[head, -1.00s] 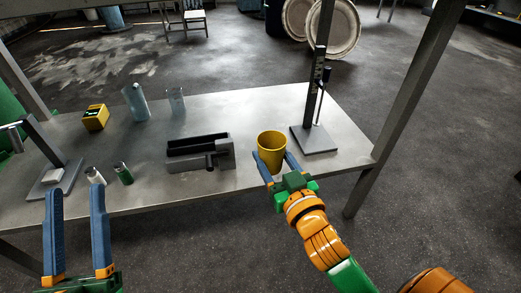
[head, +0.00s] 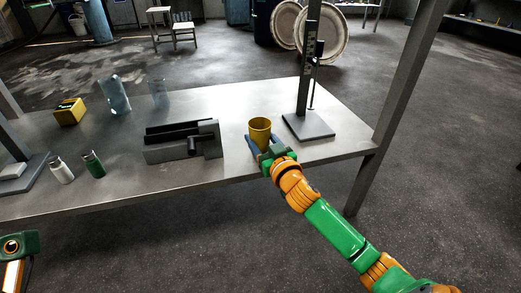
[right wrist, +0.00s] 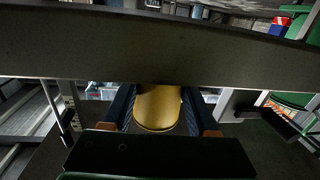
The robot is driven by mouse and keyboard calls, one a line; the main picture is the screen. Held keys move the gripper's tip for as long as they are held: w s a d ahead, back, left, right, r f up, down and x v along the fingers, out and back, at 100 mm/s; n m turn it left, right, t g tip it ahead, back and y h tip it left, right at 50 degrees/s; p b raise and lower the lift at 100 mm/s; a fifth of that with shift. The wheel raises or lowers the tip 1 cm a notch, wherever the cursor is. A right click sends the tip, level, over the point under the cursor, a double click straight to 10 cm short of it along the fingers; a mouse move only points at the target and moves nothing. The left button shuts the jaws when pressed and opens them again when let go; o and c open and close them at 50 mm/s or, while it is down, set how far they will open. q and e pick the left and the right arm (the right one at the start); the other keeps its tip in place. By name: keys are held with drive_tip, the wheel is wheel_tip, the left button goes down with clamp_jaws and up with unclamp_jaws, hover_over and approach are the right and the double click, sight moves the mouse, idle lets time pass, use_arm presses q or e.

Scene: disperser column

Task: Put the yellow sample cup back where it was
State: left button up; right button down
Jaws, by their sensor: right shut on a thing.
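The yellow sample cup (head: 260,127) is upright over the right part of the metal table (head: 227,178), between a dark grey slotted block and a column stand. My right gripper (head: 261,144) is shut on the cup from the front, with its blue fingers along the cup's sides. In the right wrist view the cup (right wrist: 158,108) sits between the two blue fingers (right wrist: 158,112). I cannot tell whether its base touches the tabletop. My left gripper's fingers are out of view; only part of my left arm shows at the lower left.
The column stand (head: 308,126) rises just right of the cup, and the slotted block (head: 183,142) is to its left. A white bottle (head: 62,171), a green bottle (head: 94,164), clear glassware (head: 115,95) and a yellow box (head: 69,111) stand farther left. A frame post (head: 391,110) is at the right.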

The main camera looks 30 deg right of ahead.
drive_tip(key=shift+f, duration=0.3)
drive_tip(key=shift+c, duration=0.9)
unclamp_jaws()
drive_tip(key=shift+r, duration=0.1)
